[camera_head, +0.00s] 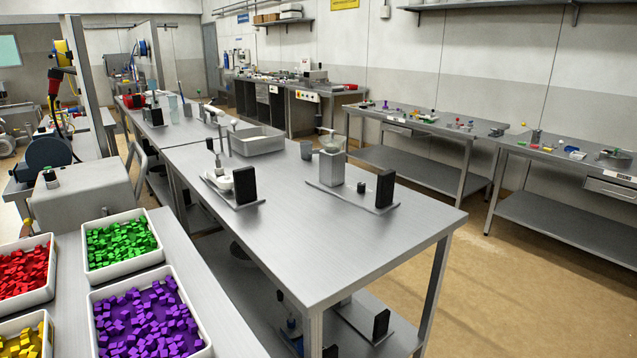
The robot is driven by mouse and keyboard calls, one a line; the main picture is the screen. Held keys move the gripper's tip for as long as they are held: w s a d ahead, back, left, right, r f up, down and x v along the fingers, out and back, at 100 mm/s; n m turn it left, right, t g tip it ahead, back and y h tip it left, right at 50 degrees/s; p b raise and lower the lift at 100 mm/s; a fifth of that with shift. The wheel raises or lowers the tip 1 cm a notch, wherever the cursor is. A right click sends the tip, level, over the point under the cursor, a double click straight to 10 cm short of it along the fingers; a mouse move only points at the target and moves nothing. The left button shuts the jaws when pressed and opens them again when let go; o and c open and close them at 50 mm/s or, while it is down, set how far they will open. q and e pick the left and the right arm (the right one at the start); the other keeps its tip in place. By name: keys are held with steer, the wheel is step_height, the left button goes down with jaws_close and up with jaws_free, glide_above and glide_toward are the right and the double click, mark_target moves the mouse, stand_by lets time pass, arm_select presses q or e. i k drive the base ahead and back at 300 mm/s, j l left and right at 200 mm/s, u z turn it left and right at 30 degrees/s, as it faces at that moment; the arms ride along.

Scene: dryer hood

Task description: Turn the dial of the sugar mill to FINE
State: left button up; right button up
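Two devices with upright black panels stand on the long steel table (320,262). One is a grey block-shaped device (332,167) with a pale, clear-looking top, on a flat base plate; it may be the sugar mill, but I cannot tell for sure. A grey cup (306,150) is beside it, and a small black block (361,187) and a black panel (385,188) are to its right. The other device has a white rounded part (222,180) and a black panel (245,185). No dial or FINE marking is readable. Neither of my grippers is in view.
A grey tray (257,140) sits farther back on the table. The table's near part is bare. Trays of green (122,242), purple (150,318), red and yellow cubes are at lower left. Open floor (520,290) lies to the right, before the wall benches (420,127).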

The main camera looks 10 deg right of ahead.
mark_target(361, 186)
steer(key=i+l+u, duration=0.45)
steer(key=l, duration=0.25)
steer(key=i+l+u, duration=0.1)
steer(key=l+u, duration=0.15)
steer(key=i+l+u, duration=0.1)
steer(key=l+u, duration=0.15)
steer(key=l, duration=0.25)
